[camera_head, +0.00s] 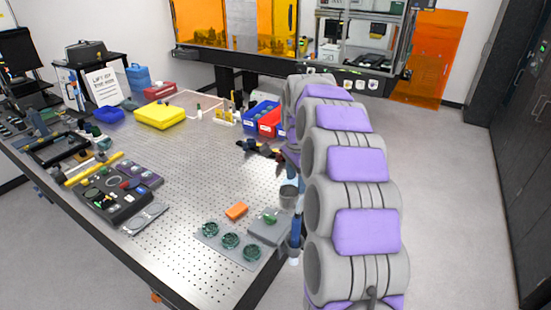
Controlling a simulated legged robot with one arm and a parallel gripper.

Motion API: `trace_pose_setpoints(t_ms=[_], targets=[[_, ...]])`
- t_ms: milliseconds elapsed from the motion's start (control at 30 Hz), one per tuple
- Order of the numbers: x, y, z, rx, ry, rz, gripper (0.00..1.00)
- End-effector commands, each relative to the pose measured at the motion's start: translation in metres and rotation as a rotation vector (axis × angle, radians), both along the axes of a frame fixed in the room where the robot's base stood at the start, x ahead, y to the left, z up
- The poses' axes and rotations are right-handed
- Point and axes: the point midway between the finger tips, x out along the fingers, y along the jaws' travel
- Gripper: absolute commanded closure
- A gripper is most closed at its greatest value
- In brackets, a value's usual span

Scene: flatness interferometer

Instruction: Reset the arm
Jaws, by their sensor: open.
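My arm, a chain of grey segments with purple pads, runs up the right of the head view and bends down at its far end. My gripper (260,149) shows as small dark fingers to the left of that far end, over the right side of the perforated metal table (190,175). It looks open and empty. Its base is partly hidden by the arm, and its height above the table is hard to tell.
Blue and red bins (263,118) stand just behind my gripper. A grey plate with round green-black parts (229,241), an orange block (237,211) and a grey box (269,229) lie near the front edge. A yellow case (160,115) sits farther back. The table's middle is clear.

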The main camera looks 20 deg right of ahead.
Motion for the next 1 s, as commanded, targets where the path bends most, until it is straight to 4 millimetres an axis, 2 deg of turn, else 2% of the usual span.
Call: trace_pose_setpoints(t_ms=[233,367,667,1000], targets=[[-0.008,0.008,0.003,0.004,0.003,0.041,0.39],[-0.032,0.030,0.011,0.015,0.011,0.168,0.39],[-0.123,0.089,0.021,0.043,0.046,0.577,0.39],[-0.240,0.132,0.007,0.073,0.089,1.004,0.39]])
